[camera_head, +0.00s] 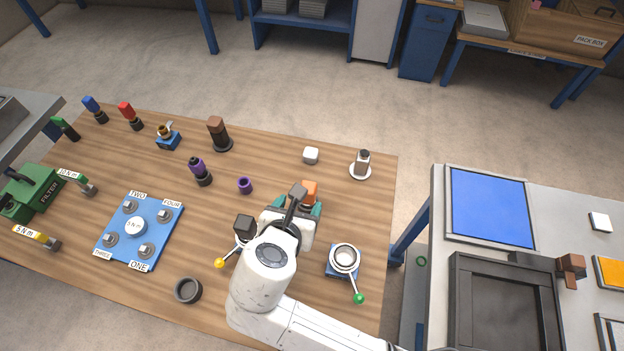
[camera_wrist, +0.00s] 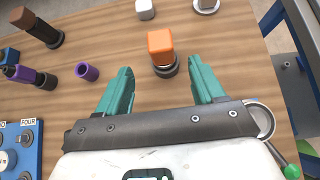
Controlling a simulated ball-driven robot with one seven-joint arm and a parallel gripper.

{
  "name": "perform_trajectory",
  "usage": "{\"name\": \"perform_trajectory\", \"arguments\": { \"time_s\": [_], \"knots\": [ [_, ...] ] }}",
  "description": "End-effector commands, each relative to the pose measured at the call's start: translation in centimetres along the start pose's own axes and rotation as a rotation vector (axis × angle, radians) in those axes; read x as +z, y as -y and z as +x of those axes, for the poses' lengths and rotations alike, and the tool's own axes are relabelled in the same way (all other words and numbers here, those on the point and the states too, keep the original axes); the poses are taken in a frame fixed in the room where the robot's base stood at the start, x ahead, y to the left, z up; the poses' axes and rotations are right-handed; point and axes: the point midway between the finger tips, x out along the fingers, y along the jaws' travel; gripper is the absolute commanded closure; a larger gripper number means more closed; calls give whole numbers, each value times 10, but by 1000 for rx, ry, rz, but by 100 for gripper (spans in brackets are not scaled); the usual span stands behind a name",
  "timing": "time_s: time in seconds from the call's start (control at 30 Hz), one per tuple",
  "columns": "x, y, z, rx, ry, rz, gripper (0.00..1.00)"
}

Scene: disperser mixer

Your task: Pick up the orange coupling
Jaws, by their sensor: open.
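The orange coupling (camera_head: 309,187) shows as an orange block just past my gripper in the head view. In the wrist view the orange coupling (camera_wrist: 160,43) stands upright on a dark round base (camera_wrist: 166,68) on the table. My gripper (camera_wrist: 160,82) has teal fingers, spread wide apart. The coupling lies ahead of the fingertips, roughly midway between them, with nothing between the fingers. In the head view my gripper (camera_head: 297,208) partly hides the coupling's lower part.
A purple ring (camera_head: 245,185) and a white cube (camera_head: 311,155) stand near the coupling. A silver-ringed fixture with a green-knobbed lever (camera_head: 344,259) is at right, and a black block with a yellow-knobbed lever (camera_head: 243,227) at left. Bare wood lies right of the coupling.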

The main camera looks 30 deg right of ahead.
Motion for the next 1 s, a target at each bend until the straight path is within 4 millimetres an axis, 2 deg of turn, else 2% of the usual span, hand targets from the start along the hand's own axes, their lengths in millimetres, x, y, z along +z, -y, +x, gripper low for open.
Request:
{"name": "perform_trajectory", "arguments": {
  "time_s": [0.3, 0.57, 0.8, 1.0],
  "knots": [
    [0, 0, 42, -3, 1, -3, 32],
    [0, 1, 61, -2, 0, -3, 32],
    [0, 2, 94, -3, 1, -2, 32],
    [-1, 2, 107, -1, 1, -2, 32]
  ]
}}
